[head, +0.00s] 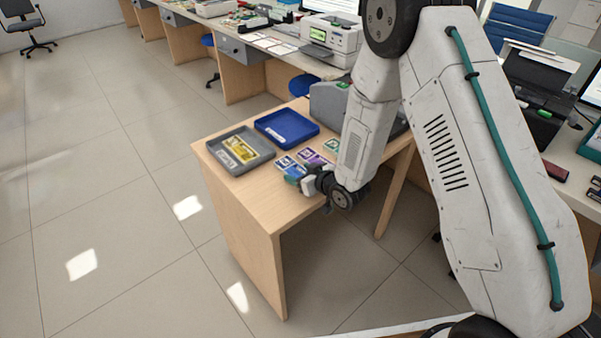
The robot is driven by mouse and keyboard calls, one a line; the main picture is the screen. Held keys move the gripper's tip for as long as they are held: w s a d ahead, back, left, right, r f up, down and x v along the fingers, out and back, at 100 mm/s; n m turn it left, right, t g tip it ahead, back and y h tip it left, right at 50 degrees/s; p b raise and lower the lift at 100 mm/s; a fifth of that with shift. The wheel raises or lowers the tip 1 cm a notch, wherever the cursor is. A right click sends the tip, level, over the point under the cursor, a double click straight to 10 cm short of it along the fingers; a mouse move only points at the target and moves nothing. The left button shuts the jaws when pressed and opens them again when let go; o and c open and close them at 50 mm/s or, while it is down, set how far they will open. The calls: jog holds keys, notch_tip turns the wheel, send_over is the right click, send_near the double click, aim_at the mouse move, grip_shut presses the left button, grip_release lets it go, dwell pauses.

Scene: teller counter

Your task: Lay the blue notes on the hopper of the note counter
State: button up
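The blue notes (286,163) lie on the small wooden table, near its front edge. My gripper (297,182) is low over the table, just in front of the blue notes. Its fingers are small and partly covered by the wrist, so I cannot tell whether they are open or touch the notes. A grey machine (327,104), which looks like the note counter, stands at the table's back right. My arm covers much of it, and I cannot make out its hopper.
Purple notes (310,156) and green notes (332,145) lie beside the blue ones. A grey tray (222,166) holds yellow notes (240,149). A blue tray (287,128) stands behind. The table's front left (258,195) is bare. A long counter with machines runs behind.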

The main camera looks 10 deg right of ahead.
jog(key=shift+r, duration=0.25)
jog(key=v, duration=1.2)
